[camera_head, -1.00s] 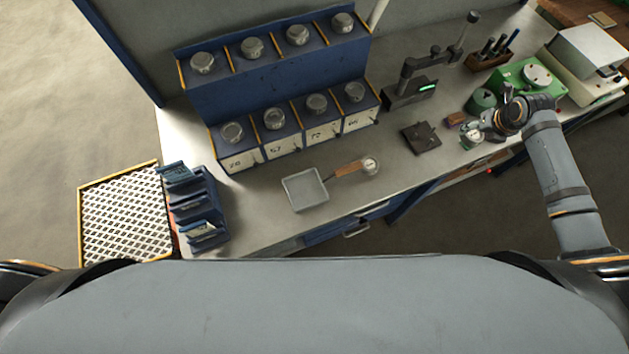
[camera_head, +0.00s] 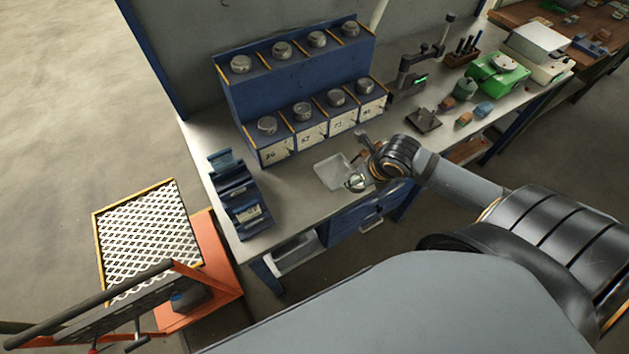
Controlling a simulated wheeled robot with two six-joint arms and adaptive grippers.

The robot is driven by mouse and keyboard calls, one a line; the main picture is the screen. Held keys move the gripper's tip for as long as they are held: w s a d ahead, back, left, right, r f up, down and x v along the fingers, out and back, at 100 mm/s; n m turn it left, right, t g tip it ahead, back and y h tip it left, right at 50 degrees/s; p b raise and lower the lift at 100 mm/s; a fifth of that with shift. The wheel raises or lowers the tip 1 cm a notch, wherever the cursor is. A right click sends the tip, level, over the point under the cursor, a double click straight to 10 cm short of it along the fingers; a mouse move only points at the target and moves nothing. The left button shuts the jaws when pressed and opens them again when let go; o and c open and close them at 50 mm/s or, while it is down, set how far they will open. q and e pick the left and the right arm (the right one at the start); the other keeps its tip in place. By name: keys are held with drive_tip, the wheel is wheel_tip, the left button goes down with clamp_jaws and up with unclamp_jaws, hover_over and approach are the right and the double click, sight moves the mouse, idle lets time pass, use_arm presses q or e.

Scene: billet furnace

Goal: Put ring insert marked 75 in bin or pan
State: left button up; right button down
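The shallow grey pan (camera_head: 331,171) lies on the bench in front of the blue bin rack. My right gripper (camera_head: 361,168) is at the pan's right side and hides its handle. A small shiny round piece (camera_head: 356,183), apparently the ring insert, is at the fingertips over the pan's right edge. The gripper looks shut on it; its mark is too small to read, and I cannot tell whether it touches the pan. The numbered bins (camera_head: 311,137) form the rack's lower row, with round metal pieces on top. My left gripper is out of view.
A blue tiered holder (camera_head: 236,192) stands at the bench's left end. A dark plate (camera_head: 424,121), small blocks (camera_head: 464,118), a gauge stand (camera_head: 420,70) and a green device (camera_head: 497,75) are to the right. An orange cart (camera_head: 213,262) with a mesh top stands left of the bench.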

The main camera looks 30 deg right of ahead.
drive_tip(key=shift+s+a, duration=0.35)
drive_tip(key=shift+a, duration=0.5)
drive_tip(key=shift+w+d, duration=0.1)
drive_tip(key=w+f+b, duration=0.1)
drive_tip(key=w+d+f+b, duration=0.1)
drive_tip(key=b, duration=0.1)
drive_tip(key=shift+w+f, duration=0.1)
drive_tip(key=shift+w, duration=0.1)
drive_tip(key=w+f+b, duration=0.2)
drive_tip(key=w+b, duration=0.1)
drive_tip(key=b, duration=0.1)
drive_tip(key=w+d+f+b, duration=0.1)
drive_tip(key=w+f+b, duration=0.1)
drive_tip(key=w+b, duration=0.1)
drive_tip(key=w+d+f+b, duration=0.1)
drive_tip(key=w+f+b, duration=0.2)
drive_tip(key=w+b, duration=0.1)
drive_tip(key=shift+b, duration=0.45)
drive_tip(key=shift+w+f, duration=0.1)
drive_tip(key=shift+w, duration=0.15)
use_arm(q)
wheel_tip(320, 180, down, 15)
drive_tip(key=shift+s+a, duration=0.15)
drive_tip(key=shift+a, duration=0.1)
